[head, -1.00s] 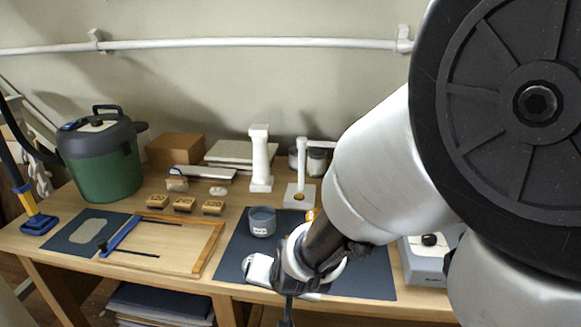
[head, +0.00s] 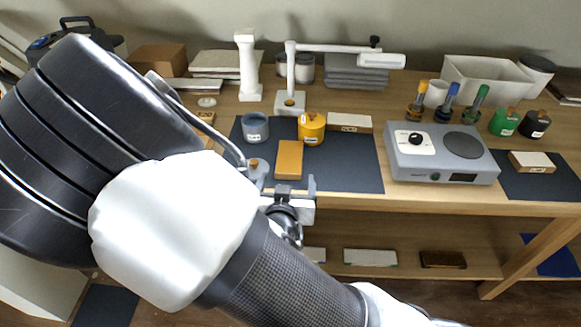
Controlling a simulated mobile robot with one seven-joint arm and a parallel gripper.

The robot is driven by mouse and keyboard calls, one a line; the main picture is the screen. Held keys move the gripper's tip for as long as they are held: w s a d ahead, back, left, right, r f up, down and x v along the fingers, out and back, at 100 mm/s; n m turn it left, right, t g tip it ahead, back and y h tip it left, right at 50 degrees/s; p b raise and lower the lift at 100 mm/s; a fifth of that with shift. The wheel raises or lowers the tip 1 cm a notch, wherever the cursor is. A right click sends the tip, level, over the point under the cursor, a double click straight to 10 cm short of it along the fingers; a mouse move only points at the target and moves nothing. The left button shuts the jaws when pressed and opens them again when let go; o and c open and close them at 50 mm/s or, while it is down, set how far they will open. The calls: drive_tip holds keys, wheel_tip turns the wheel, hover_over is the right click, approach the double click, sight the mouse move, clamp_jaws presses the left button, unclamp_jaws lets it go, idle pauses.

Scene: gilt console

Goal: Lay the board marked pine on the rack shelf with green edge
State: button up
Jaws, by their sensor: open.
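My gripper (head: 283,180) is open, its fingers apart just in front of the near edge of the dark mat, close to an orange-brown block (head: 289,159). It holds nothing that I can see. A pale wooden board (head: 349,121) with a small mark on its front lies at the back of the mat. A similar pale board (head: 531,160) lies on the right mat. The marks are too small to read, so I cannot tell which is pine. On the lower shelf, a pale slab with a greenish front edge (head: 370,257) lies beside a dark brown one (head: 443,259).
A yellow pot (head: 311,127) and a grey pot (head: 255,127) stand on the dark mat (head: 350,175). A grey hotplate device (head: 440,155) is to the right. A white lamp-like stand (head: 291,80) rises behind. My arm hides the bench's left part.

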drive_tip(key=f+b, duration=0.1)
drive_tip(key=b, duration=0.4)
approach(289, 159)
drive_tip(key=x, duration=0.3)
drive_tip(key=shift+w+d, duration=0.1)
drive_tip(key=shift+d, duration=0.2)
drive_tip(key=shift+a+b+x, duration=0.1)
drive_tip(key=shift+b+x, duration=0.3)
drive_tip(key=shift+x, duration=1.15)
drive_tip(key=shift+a+b+x, duration=0.15)
drive_tip(key=shift+b+x, duration=0.25)
drive_tip(key=shift+x, duration=1.15)
drive_tip(key=c, duration=1.3)
